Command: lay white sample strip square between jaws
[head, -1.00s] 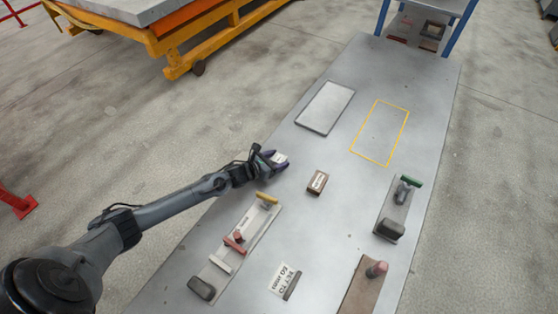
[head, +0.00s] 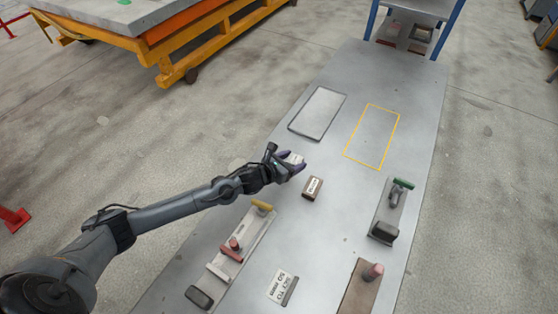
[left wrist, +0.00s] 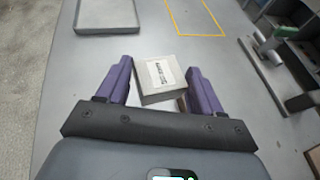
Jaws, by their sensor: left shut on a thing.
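My left gripper (head: 297,162) comes in from the left and is above the table's left part. In the left wrist view its purple fingers (left wrist: 166,88) are on either side of a pale block (left wrist: 163,78) with a printed white label. The block also shows whitish at the fingertips in the head view (head: 295,158). I cannot tell whether it is the sample strip. A narrow white piece (head: 217,272) lies across a long pale plate (head: 247,237) that carries a yellow handle (head: 262,206) and a red knob (head: 233,247). My right gripper is not in view.
A brown labelled block (head: 312,187) stands right of my gripper. Beyond are a shallow grey tray (head: 318,113) and a yellow outline (head: 373,136). A green-handled fixture (head: 390,210) is at right, a red-knobbed brown one (head: 362,290) and a printed card (head: 283,287) in front.

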